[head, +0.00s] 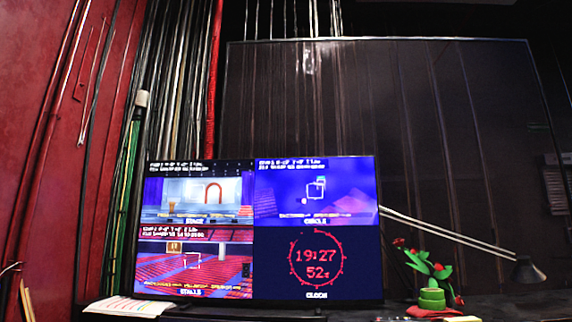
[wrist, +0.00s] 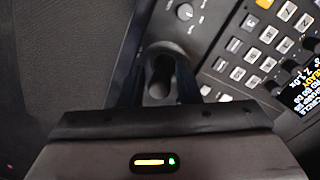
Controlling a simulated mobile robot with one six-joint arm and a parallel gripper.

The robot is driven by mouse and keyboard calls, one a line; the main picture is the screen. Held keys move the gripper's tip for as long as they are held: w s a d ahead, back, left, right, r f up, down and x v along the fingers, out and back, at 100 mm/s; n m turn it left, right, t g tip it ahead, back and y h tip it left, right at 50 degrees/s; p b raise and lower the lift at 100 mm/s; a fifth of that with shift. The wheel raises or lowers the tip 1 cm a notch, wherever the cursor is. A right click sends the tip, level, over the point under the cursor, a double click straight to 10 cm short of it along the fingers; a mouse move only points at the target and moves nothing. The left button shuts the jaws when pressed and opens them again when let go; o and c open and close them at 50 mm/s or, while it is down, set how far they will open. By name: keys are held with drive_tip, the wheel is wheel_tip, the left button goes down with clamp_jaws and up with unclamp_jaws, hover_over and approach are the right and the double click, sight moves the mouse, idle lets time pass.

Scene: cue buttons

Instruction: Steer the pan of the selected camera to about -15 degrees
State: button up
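In the wrist view my gripper (wrist: 160,82) points down at a control panel (wrist: 222,62), its two dark fingers on either side of a black joystick (wrist: 160,72). The fingers look apart, with the stick between them; contact is hard to make out. A small display (wrist: 300,88) at the right edge shows "CIRCLE", "READY" and "Z 1.0x", partly cut off. In the head view a monitor (head: 254,230) shows pictures labelled STAGE, STALLS, CIRCLE and a red clock at 19:27. The CIRCLE picture is blue-violet with a white frame mark. Its small text is unreadable.
Several grey and white buttons (wrist: 269,34) and a round knob (wrist: 185,12) lie beside the joystick. A large window pane stands behind.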

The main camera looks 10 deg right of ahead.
drive_tip(key=shift+o, duration=0.7)
drive_tip(key=shift+r+p, duration=2.25)
drive_tip(key=shift+r, duration=1.5)
